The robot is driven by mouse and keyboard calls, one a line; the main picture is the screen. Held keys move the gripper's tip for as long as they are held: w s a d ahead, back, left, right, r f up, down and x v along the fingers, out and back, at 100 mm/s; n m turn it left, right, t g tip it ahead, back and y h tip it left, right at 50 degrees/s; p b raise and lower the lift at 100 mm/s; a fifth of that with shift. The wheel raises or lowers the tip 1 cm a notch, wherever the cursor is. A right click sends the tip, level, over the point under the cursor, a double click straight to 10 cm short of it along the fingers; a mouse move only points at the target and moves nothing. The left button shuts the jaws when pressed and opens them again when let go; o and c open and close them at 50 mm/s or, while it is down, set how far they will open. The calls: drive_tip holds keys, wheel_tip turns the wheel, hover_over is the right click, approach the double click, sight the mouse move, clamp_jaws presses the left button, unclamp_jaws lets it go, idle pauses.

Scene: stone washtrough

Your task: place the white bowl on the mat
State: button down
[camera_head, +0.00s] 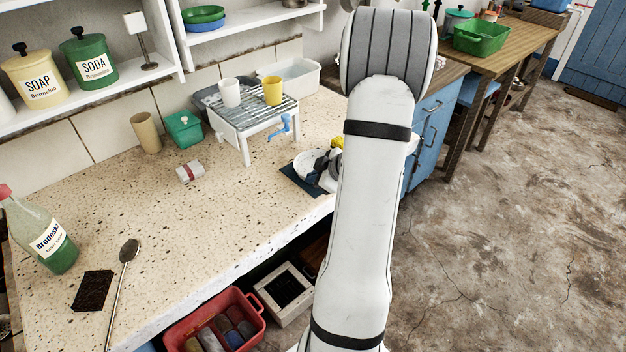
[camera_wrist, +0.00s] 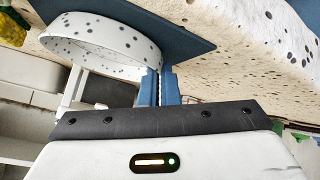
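The white bowl (camera_head: 307,164) with dark speckles is at the dark blue mat (camera_head: 289,179), near the counter's front edge. In the wrist view the bowl (camera_wrist: 85,28) lies against the mat (camera_wrist: 190,28) in the picture; I cannot tell whether its base fully touches. My gripper (camera_head: 325,167) is at the bowl's right side, partly hidden by my arm. In the wrist view its blue fingers (camera_wrist: 160,76) are close together with the bowl's rim end between them, so it looks shut on the rim.
A wire rack stand (camera_head: 243,118) with a white cup (camera_head: 229,92) and a yellow cup (camera_head: 272,91) stands behind the mat. A small wrapped block (camera_head: 190,173) lies to the left. A bottle (camera_head: 42,235) and a spoon (camera_head: 122,272) are at the left.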

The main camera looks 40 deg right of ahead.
drive_tip(key=shift+r, duration=0.15)
drive_tip(key=c, duration=2.1)
unclamp_jaws()
drive_tip(key=shift+f, duration=0.2)
drive_tip(key=o, duration=0.4)
drive_tip(key=shift+r, duration=0.1)
